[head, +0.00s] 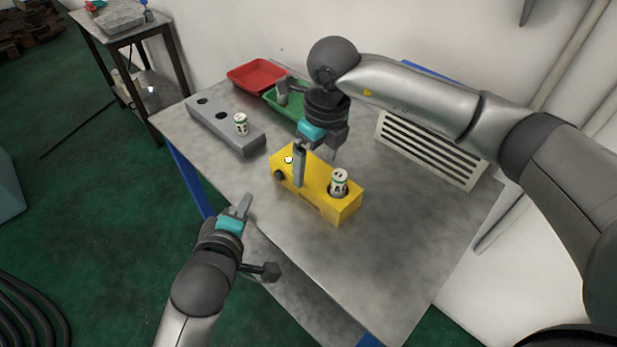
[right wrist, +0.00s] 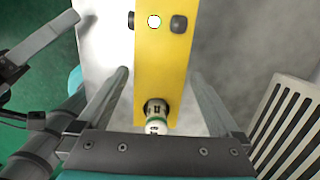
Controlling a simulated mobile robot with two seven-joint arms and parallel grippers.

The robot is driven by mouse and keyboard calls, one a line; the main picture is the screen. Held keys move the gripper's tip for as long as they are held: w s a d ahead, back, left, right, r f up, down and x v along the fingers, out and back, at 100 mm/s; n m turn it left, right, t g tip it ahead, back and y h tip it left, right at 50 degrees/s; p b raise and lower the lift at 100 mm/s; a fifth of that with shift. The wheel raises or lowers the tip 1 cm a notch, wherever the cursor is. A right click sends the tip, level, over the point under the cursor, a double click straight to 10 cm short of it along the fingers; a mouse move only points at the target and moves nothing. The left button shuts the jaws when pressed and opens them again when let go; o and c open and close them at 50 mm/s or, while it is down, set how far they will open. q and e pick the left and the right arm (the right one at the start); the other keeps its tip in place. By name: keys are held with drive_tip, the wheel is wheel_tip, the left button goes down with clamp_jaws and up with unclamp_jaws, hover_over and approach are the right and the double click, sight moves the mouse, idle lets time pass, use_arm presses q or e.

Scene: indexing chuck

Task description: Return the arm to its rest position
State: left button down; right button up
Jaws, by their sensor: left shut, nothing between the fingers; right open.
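My right arm reaches in from the right in the head view. Its gripper (head: 315,158) is open and empty over the yellow block (head: 346,212). In the right wrist view its two fingers (right wrist: 158,110) stand apart, one to each side of the yellow block (right wrist: 160,70). A white and green can (head: 339,182) stands upright in a hole at the block's near right end; it also shows in the right wrist view (right wrist: 156,117). My left gripper (head: 244,207) is shut and empty, off the table's left front edge.
A grey block (head: 222,130) with holes holds another can (head: 241,124). A red tray (head: 257,75) and a green tray (head: 283,105) lie behind, the green one partly hidden by my right arm. A slatted pale panel (head: 430,150) stands at right. The table's front right (head: 410,240) is clear.

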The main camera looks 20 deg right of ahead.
wheel_tip(320, 180, up, 9)
drive_tip(key=shift+s+d+f, duration=0.2)
drive_tip(key=shift+s+d, duration=0.05)
drive_tip(key=shift+s, duration=0.2)
